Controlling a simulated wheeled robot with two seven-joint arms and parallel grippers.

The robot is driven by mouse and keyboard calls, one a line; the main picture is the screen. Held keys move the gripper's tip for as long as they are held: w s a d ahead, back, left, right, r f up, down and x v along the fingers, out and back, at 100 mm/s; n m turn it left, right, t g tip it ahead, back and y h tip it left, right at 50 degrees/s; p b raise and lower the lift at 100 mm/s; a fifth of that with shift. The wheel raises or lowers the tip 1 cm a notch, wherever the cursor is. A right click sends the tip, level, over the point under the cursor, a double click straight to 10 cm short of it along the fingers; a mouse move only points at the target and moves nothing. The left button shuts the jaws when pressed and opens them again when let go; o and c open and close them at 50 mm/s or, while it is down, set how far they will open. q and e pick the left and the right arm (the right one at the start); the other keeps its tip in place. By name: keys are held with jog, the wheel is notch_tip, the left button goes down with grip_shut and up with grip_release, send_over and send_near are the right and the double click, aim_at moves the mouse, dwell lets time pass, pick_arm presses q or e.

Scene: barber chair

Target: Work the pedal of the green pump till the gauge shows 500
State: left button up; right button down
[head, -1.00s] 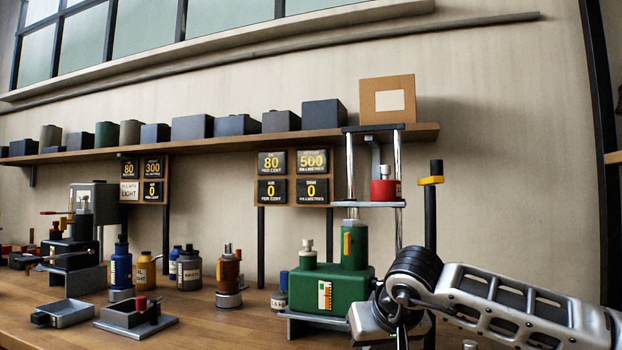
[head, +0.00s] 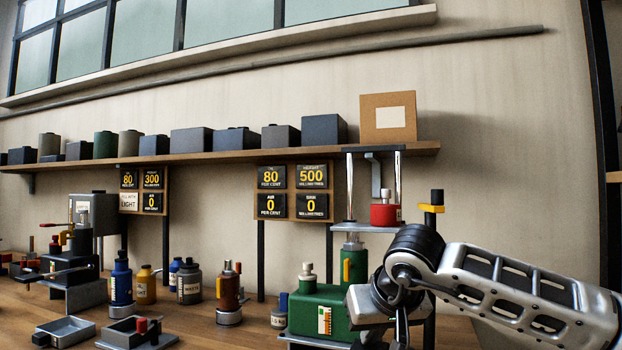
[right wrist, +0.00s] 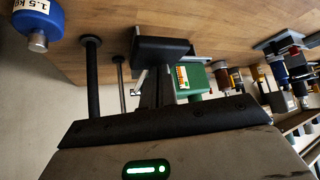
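The green pump (head: 310,313) stands on the bench at centre right, its right part hidden behind my right arm. A green cylinder with a yellow strip (head: 347,266) rises from it under a grey plate (head: 362,228) bearing a red weight (head: 383,214). I cannot make out its pedal. Above, the gauge board (head: 290,191) shows 80 and 500 in its upper row, 0 and 0 below. My right gripper (head: 398,325) is in front of the pump's right side, its fingers mostly out of sight. The pump (right wrist: 196,80) also shows beyond it in the right wrist view. My left gripper is out of view.
A black post with a yellow collar (head: 431,208) stands right of the pump. Several bottles, a blue pump (head: 121,280) and grey trays (head: 64,331) fill the bench to the left. A blue 1.5 kg weight (right wrist: 36,17) shows in the right wrist view.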

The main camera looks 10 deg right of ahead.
jog(key=shift+s+a+r, duration=0.1)
jog(key=shift+a+r, duration=0.05)
jog(key=shift+r, duration=0.05)
notch_tip(320, 180, up, 6)
jog(key=p, duration=0.5)
dwell(0.3)
jog(key=shift+f, duration=0.1)
